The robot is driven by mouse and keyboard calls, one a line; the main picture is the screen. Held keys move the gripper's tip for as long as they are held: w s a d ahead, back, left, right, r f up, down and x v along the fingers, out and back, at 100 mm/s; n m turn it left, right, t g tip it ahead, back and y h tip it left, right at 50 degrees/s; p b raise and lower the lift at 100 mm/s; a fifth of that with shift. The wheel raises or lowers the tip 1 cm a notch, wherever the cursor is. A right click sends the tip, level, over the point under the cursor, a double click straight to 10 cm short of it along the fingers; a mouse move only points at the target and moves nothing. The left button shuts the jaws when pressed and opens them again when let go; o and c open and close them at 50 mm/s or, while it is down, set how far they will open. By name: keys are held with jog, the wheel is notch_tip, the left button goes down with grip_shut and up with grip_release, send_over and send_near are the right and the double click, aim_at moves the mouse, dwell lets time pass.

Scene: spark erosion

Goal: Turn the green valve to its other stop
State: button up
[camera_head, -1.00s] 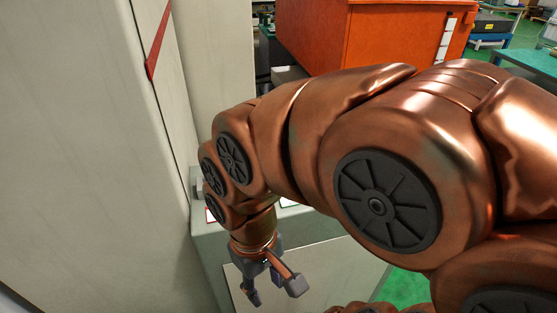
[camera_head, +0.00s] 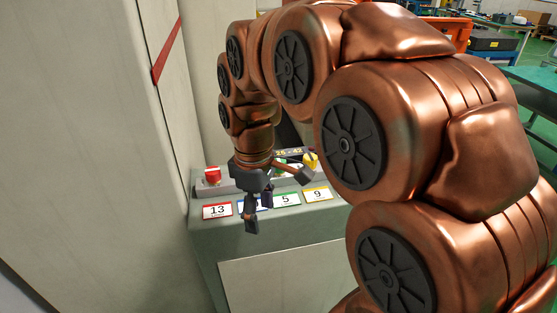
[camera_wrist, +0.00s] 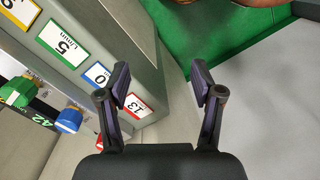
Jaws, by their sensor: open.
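My gripper is open and empty in front of the cabinet's valve panel. In the wrist view my gripper (camera_wrist: 160,85) has its fingers apart over floor, past the card reading 13 (camera_wrist: 136,106), and is not touching the green valve.
A red valve (camera_head: 212,175) stands at the panel's left end and a yellow valve (camera_head: 310,160) at its right. A dark sign (camera_head: 288,154) reads 25 - 42. A tall pale cabinet wall (camera_head: 100,130) rises close on the left. Green floor (camera_wrist: 210,30) lies in front.

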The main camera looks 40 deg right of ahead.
jog(key=w+d+r+n, duration=0.3)
jog(key=w+d+n, duration=0.2)
jog(key=w+d, duration=0.4)
jog(key=n+t, duration=0.1)
jog(key=n, duration=0.2)
send_over(279, 161)
jog(key=shift+a+r, duration=0.1)
jog(key=shift+r, duration=0.3)
jog(key=shift+f, duration=0.2)
jog(key=shift+f+p, duration=1.15)
jog(key=shift+f, duration=2.55)
jog(key=c, duration=1.1)
